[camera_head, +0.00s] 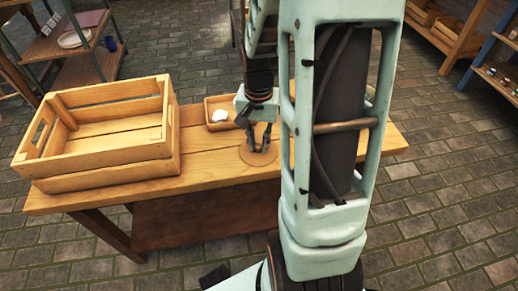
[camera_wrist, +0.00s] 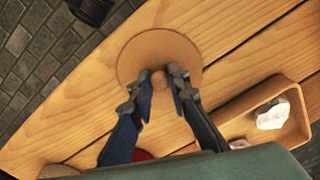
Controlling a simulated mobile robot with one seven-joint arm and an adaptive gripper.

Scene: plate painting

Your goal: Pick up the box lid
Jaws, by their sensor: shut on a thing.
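The box lid, a round flat brown disc with a small knob, is at the table's front middle in the head view (camera_head: 262,171). It fills the upper middle of the wrist view (camera_wrist: 160,45). My gripper (camera_head: 258,149) is above the lid, pointing down. In the wrist view, its two fingers (camera_wrist: 159,82) are closed on either side of the lid's knob. I cannot tell whether the lid touches the table or is slightly above it. The box that the lid belongs to is not clearly seen.
A large wooden crate (camera_head: 100,169) stands on the table's left part. A small wooden tray (camera_head: 212,104) with a white lump (camera_head: 220,116) is behind my gripper. The wooden table (camera_head: 210,163) is bare around the lid. A red thing (camera_wrist: 141,155) partly shows behind the fingers.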

